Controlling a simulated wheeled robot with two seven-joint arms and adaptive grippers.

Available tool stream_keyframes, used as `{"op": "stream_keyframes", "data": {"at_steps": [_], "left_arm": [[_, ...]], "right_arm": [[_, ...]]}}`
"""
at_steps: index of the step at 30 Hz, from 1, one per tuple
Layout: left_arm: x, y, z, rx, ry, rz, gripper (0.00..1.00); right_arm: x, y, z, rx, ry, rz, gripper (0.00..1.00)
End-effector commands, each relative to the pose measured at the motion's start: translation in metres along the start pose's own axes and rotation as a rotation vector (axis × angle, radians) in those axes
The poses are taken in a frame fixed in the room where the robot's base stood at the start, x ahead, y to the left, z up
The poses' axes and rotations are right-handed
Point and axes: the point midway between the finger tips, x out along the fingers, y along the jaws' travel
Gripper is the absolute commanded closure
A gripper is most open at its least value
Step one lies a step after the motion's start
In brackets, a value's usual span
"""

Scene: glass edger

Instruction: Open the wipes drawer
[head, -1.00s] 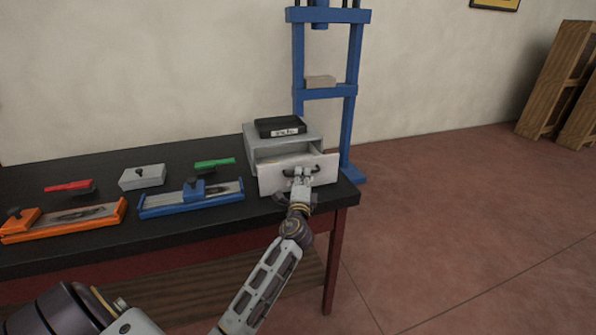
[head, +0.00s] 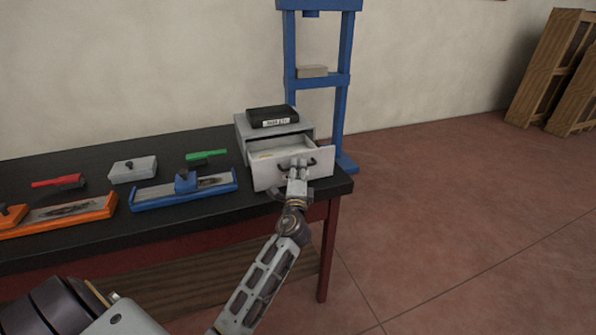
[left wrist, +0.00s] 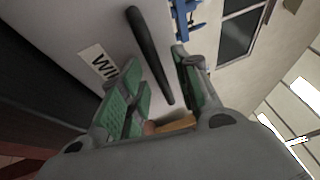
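The wipes drawer (head: 268,178) is pulled part of the way out of a light grey cabinet (head: 308,129) on the table, and its inside shows. Its front has a dark bar handle (head: 312,162), which also shows in the left wrist view (left wrist: 150,52). A white label (left wrist: 98,62) with the letters "WI" is on the drawer front. My left gripper (head: 297,168) is at the handle. In the left wrist view its green-padded fingers (left wrist: 162,88) are apart, with the handle's near end between them and a gap visible. My right gripper is not in view.
A black labelled box (head: 272,117) sits on the cabinet. A blue press frame (head: 345,100) stands behind. Blue (head: 150,195) and orange (head: 95,208) tool trays, a grey block (head: 133,170), and red and green-handled tools lie left on the black table (head: 100,158). The floor at right is clear.

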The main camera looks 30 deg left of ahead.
Motion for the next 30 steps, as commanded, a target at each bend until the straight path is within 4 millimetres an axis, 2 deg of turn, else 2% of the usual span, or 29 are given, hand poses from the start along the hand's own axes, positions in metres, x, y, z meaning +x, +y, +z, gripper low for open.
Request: {"op": "stream_keyframes", "data": {"at_steps": [5, 13, 30], "left_arm": [[0.000, 0.000, 0.000, 0.000, 0.000, -0.001, 0.68], [-0.008, 0.000, 0.000, 0.001, 0.001, 0.000, 0.68], [-0.057, 0.001, 0.000, 0.000, 0.001, 0.002, 0.68]], "right_arm": [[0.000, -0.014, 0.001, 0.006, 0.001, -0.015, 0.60], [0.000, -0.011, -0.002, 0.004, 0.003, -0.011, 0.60], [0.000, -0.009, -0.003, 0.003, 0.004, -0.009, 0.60]]}}
